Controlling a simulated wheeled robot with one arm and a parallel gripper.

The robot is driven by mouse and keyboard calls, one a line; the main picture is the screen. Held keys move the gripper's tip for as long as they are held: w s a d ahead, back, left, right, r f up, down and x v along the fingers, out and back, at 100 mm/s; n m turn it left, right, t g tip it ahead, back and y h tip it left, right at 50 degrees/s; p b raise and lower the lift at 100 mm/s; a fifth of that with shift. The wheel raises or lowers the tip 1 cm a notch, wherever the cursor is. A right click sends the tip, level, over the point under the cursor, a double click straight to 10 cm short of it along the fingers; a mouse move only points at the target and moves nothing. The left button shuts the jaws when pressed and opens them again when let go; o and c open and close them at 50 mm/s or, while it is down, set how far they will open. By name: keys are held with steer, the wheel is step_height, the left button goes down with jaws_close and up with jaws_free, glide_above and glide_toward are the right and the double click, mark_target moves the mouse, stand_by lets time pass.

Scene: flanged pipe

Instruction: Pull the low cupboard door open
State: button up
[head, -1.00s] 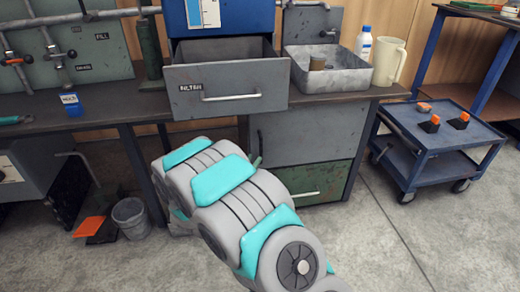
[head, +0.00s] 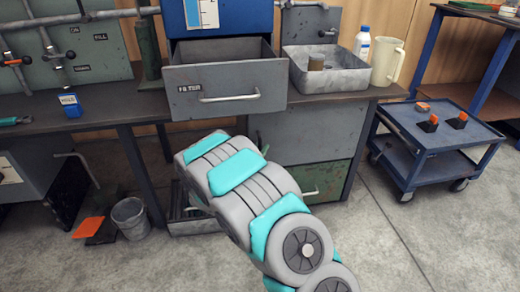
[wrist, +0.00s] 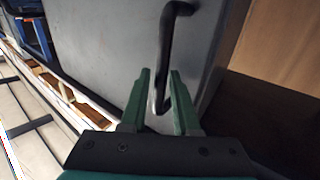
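The low cupboard door (head: 310,136) is a plain grey panel under the worktop, right of the open drawer. It looks shut, but my arm hides its lower left part. Its dark bar handle (wrist: 168,50) shows in the wrist view, standing off the grey door face (wrist: 115,45). My gripper (wrist: 159,75) has two green fingers, spread apart, with the lower part of the handle between them. A gap shows beside the bar, and I cannot tell whether either finger touches it. In the head view my arm hides most of the gripper near the door's left side.
The grey drawer (head: 228,88) above stands pulled out. A green drawer front (head: 332,178) lies below the door. A blue trolley (head: 440,140) stands to the right, and a grey bucket (head: 131,216) on the floor to the left.

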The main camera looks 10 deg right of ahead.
jaws_close()
stand_by(1.3)
